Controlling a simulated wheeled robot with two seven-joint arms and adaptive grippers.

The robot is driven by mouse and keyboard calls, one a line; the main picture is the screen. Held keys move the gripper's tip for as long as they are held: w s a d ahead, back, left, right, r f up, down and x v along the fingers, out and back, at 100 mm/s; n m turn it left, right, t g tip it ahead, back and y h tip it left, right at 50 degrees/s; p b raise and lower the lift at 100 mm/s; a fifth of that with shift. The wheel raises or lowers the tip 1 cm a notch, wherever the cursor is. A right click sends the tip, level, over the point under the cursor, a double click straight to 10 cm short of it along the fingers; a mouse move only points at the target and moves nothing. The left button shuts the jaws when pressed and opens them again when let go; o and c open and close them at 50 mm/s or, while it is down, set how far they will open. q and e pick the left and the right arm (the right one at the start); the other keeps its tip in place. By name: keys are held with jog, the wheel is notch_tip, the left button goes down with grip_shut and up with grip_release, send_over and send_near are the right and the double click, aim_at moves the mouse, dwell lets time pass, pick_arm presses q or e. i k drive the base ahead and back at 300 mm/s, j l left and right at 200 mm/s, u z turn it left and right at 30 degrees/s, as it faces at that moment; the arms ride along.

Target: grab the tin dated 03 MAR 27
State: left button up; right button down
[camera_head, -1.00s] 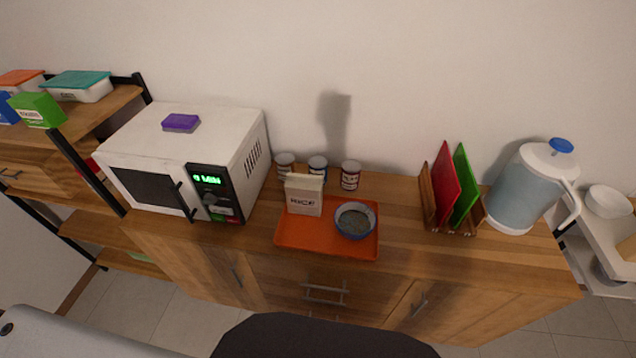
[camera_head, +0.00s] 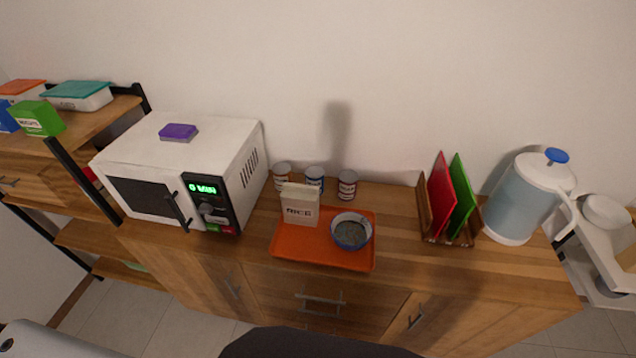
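Three small tins stand in a row on the wooden cabinet near the wall: a left tin (camera_head: 282,174), a middle tin with a blue-and-white label (camera_head: 314,180) and a right tin with a dark red and white label (camera_head: 347,186). The left and middle tins are partly hidden behind the rice box. Their dates are too small to read, so I cannot tell which is dated 03 MAR 27. Neither of my grippers is in view.
An orange tray (camera_head: 291,256) in front of the tins holds a rice box (camera_head: 299,204) and a blue-rimmed bowl (camera_head: 351,232). A microwave (camera_head: 180,166) stands left, with a purple sponge (camera_head: 178,132) on top. A rack with red and green boards (camera_head: 447,205) and a jug (camera_head: 527,199) stand right.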

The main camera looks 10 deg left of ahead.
aim_at(314, 174)
jog(key=l+z, duration=0.1)
jog(key=l, duration=0.75)
jog(key=i+l+z, duration=0.1)
jog(key=l, duration=0.75)
